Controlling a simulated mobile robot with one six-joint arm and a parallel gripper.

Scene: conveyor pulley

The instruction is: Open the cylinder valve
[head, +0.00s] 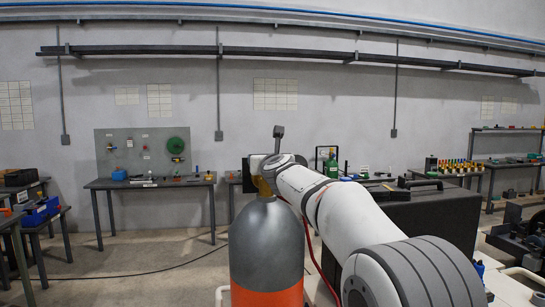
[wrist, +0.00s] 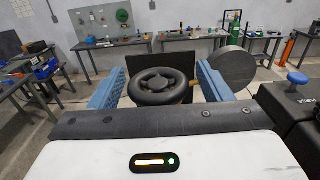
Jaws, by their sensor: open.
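The gas cylinder (head: 265,247), dark grey above and orange below, stands upright in the front middle of the head view. A brass-coloured valve body (head: 263,187) shows at its top, partly behind my arm. The valve's round black handwheel (wrist: 161,92) is in the middle of the wrist view. My gripper (wrist: 161,72) is open, with one blue finger on each side of the handwheel. A gap shows between the handwheel and the left finger; on the right the gap looks narrower, and I cannot tell whether they touch.
A workbench (head: 150,184) with a pegboard (head: 143,152) stands at the wall behind. A large black case (head: 425,225) is right of the cylinder, beside my arm. A dark round object (wrist: 230,67) is right of the right finger. Open floor lies left of the cylinder.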

